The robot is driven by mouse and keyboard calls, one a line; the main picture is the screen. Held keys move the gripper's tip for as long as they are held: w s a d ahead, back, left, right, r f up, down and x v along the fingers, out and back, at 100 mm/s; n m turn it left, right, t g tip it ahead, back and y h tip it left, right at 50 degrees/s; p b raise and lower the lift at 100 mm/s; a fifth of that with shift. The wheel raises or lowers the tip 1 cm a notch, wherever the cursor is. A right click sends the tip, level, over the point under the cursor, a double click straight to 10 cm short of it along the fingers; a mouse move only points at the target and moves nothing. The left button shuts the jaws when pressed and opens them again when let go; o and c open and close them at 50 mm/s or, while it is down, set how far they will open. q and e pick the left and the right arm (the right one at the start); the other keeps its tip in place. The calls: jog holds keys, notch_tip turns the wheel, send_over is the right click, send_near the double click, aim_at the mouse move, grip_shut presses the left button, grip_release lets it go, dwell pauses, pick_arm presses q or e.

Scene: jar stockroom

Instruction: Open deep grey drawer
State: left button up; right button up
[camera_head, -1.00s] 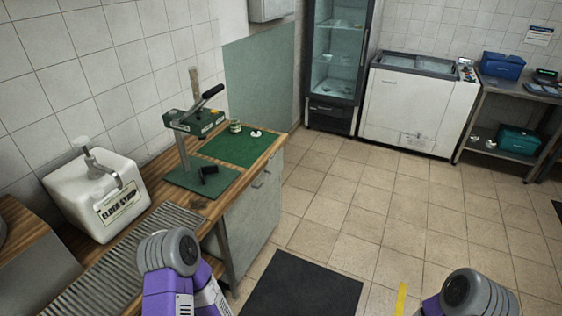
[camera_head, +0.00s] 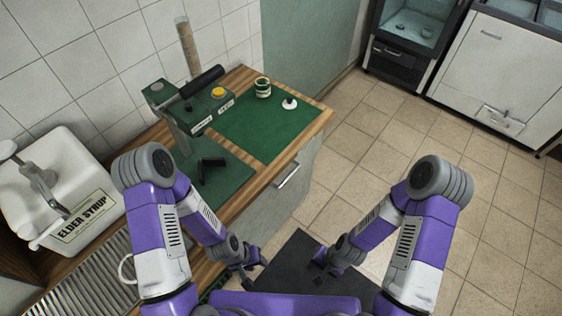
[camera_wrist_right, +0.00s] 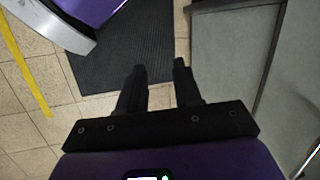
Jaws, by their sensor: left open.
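The grey drawer front (camera_head: 275,210) is under the wooden counter, with a metal bar handle (camera_head: 287,175) near its top edge. It looks shut. My left gripper (camera_head: 254,262) is low beside the counter, nearer to me than the handle and apart from it; it is open and small in the view. My right gripper (camera_head: 318,268) is low over the dark mat, to the right of the drawer front. In the right wrist view its two black fingers (camera_wrist_right: 158,72) are apart with nothing between them. Grey panels (camera_wrist_right: 230,60) stand to their right.
The counter (camera_head: 315,128) carries a green press (camera_head: 190,115), a jar (camera_head: 263,88), a white lid with a dark knob (camera_head: 289,104) and a white syrup dispenser (camera_head: 60,190). A dark mat (camera_head: 300,250) lies on the floor. Tiled floor (camera_head: 400,130) to the right is clear.

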jog(key=a+f+m+g+y, duration=0.1)
jog(key=f+m, duration=0.1)
jog(key=m, duration=0.6)
jog(key=m+t+y+b, duration=0.3)
jog(key=m+t+y, duration=0.6)
jog(key=m, duration=2)
send_near(290, 176)
jog(key=a+f+t+h, duration=0.1)
jog(key=a, duration=0.2)
jog(key=shift+m+t, duration=0.3)
jog(key=b+x, duration=0.1)
jog(key=x, duration=0.6)
jog(key=shift+w+a+b, duration=0.1)
jog(key=shift+w+b, duration=0.25)
jog(key=shift+w, duration=0.05)
jog(key=shift+c, duration=0.5)
grip_shut()
